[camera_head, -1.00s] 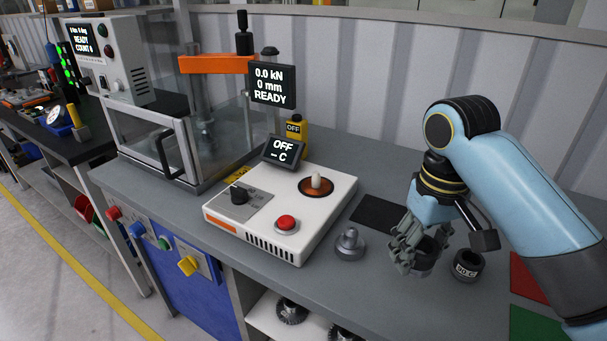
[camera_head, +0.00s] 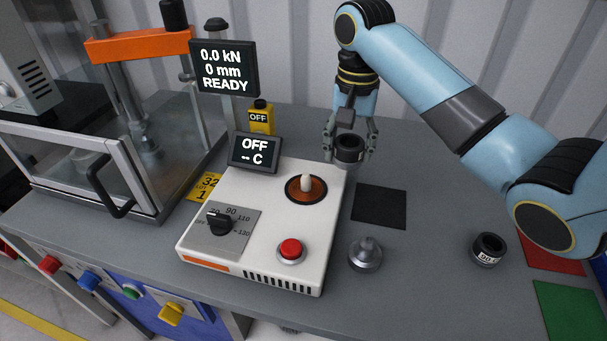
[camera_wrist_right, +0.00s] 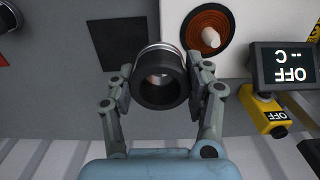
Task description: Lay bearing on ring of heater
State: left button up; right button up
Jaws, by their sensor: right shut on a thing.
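The bearing (camera_head: 349,149), a dark ring with a bright metal rim and an open bore, is held between the fingers of my right gripper (camera_head: 350,145), above the bench just right of the heater's back corner. In the right wrist view the bearing (camera_wrist_right: 160,80) sits between both fingers. The heater (camera_head: 265,220) is a white box with a knob, a red button and a display reading OFF. Its ring (camera_head: 293,194) is a copper-coloured disc with a pale peg at its centre, also in the right wrist view (camera_wrist_right: 204,32). Nothing lies on the ring. My left gripper is not in view.
A black square mat (camera_head: 380,206) lies right of the heater. A metal stepped part (camera_head: 366,254) and a dark labelled ring (camera_head: 488,249) stand on the bench. A yellow OFF unit (camera_head: 260,117) and a press display (camera_head: 224,68) stand behind the heater.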

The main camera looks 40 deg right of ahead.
aim_at(306, 174)
jog(key=w+a+f, duration=0.4)
jog(key=w+a, duration=0.1)
jog(key=shift+w+a+f, duration=0.1)
jog(key=shift+w+f, duration=0.05)
jog(key=shift+w, duration=0.2)
jog(key=shift+w+a+f, duration=0.1)
jog(key=shift+a+f, duration=0.05)
notch_tip(306, 174, down, 3)
jog(key=shift+f+p, duration=0.1)
jog(key=shift+p, duration=0.3)
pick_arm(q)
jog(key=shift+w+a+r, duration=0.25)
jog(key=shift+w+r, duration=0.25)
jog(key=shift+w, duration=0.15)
pick_arm(e)
jog(key=shift+f, duration=0.45)
jog(key=shift+f, duration=0.1)
jog(key=o, duration=1.4)
